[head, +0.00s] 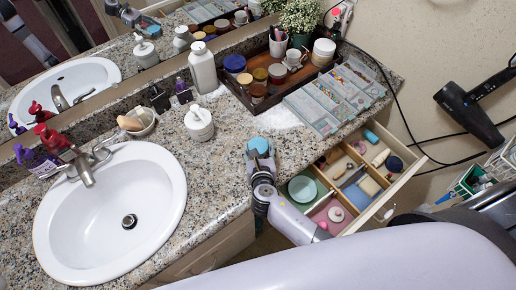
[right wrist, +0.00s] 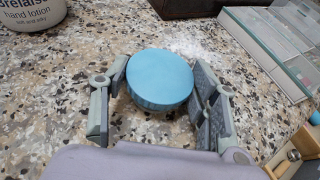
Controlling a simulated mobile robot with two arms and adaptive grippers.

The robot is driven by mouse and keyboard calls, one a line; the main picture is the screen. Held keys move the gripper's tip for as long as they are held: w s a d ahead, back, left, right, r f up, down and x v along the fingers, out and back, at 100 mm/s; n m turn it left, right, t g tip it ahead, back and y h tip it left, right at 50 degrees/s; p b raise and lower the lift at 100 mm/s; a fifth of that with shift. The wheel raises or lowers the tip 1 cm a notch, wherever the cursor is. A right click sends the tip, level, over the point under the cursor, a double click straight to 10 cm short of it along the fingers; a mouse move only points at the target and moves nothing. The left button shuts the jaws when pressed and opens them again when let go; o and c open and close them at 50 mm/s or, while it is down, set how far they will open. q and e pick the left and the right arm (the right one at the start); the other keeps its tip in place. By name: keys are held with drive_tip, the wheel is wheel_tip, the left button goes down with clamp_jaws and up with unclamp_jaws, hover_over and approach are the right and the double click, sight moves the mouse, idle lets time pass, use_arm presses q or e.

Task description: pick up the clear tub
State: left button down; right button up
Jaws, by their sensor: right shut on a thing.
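A round tub with a light-blue lid (head: 259,145) stands on the granite counter near its front edge, left of the open drawer. In the right wrist view the blue lid (right wrist: 160,78) fills the space between the fingers. The tub's walls are mostly hidden below the lid, so I cannot tell whether they are clear. My right gripper (head: 261,158) is shut on this tub, one finger on each side; the gripper also shows in the right wrist view (right wrist: 160,92). My left gripper is not in view.
A white pump bottle (head: 199,123) stands left of the tub. A wooden tray (head: 258,108) of jars and flat clear-lidded palettes (head: 325,108) lie behind. The open compartment drawer (head: 365,217) is at right, the sink (head: 110,215) at left. A hair dryer (head: 470,115) hangs on the wall.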

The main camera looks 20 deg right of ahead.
sight(259, 149)
drive_tip(key=c, duration=0.6)
wheel_tip(259, 149, up, 20)
drive_tip(key=p, duration=0.4)
drive_tip(key=s+d+r+m+h+b, duration=0.1)
drive_tip(key=s+r, duration=0.2)
drive_tip(key=s+d+r+m+h+b, duration=0.1)
drive_tip(key=s+d+r, duration=0.1)
drive_tip(key=s+r, duration=0.1)
drive_tip(key=s+d+r+m+g+h+b, duration=0.1)
drive_tip(key=s+r, duration=0.2)
drive_tip(key=shift+s+d+r, duration=0.2)
drive_tip(key=shift+s, duration=0.15)
